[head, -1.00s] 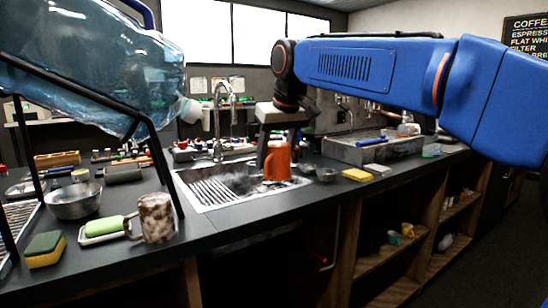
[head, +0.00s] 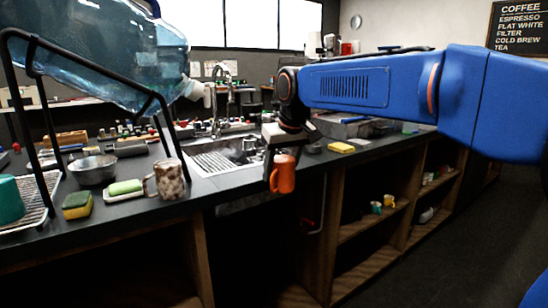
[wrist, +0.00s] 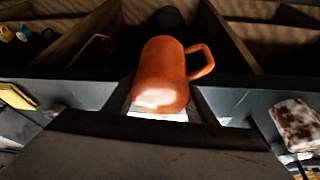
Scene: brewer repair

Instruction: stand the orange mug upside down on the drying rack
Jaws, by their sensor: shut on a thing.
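The orange mug (head: 283,175) hangs in my gripper (head: 282,152), just in front of the counter's front edge near the sink. My gripper is shut on it. The wrist view shows the mug (wrist: 163,75) close up, with its handle to the right; which end is its opening is unclear. The drying rack (head: 44,192) is a wire rack on the counter at the far left, well apart from my gripper. A teal mug (head: 9,200) stands on it, cut off by the picture's edge.
A large water bottle (head: 110,55) on a black stand (head: 168,125) rises over the left counter. A speckled mug (head: 168,179), a green and yellow sponge (head: 77,205), a soap dish (head: 122,194) and a metal bowl (head: 93,169) stand between sink (head: 225,158) and rack.

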